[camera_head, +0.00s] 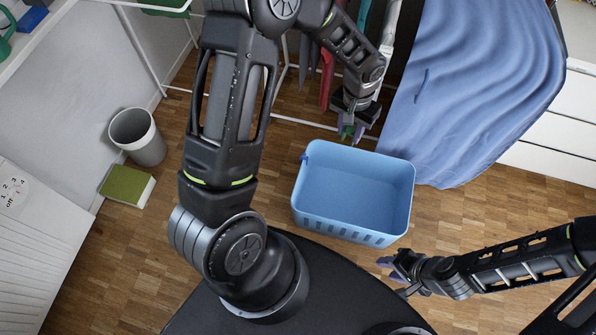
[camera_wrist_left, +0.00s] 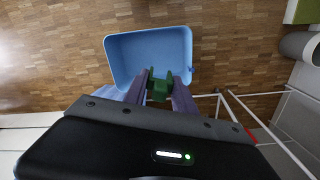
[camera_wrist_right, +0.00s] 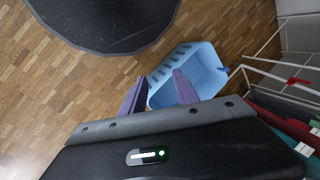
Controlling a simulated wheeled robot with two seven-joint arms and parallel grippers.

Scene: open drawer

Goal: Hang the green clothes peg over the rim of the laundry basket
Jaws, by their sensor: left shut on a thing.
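The light blue laundry basket (camera_head: 352,235) stands on the wooden floor; it also shows in the left wrist view (camera_wrist_left: 120,68) and the right wrist view (camera_wrist_right: 205,72). My left gripper (camera_head: 350,132) is shut on the green clothes peg (camera_wrist_left: 160,88), which sits between its purple fingers. In the head view the gripper and peg appear just beyond the basket's far rim; in the left wrist view the peg overlaps the near rim. I cannot tell the height gap. My right gripper (camera_head: 393,277) is open and empty, near the basket's front right corner.
A small darker blue clip (camera_head: 304,158) sits on the basket's rim at the far left corner. A white drying rack with hanging cloths and a blue sheet (camera_head: 460,90) stand behind. A grey bin (camera_head: 138,135) and green book (camera_head: 127,186) are at left.

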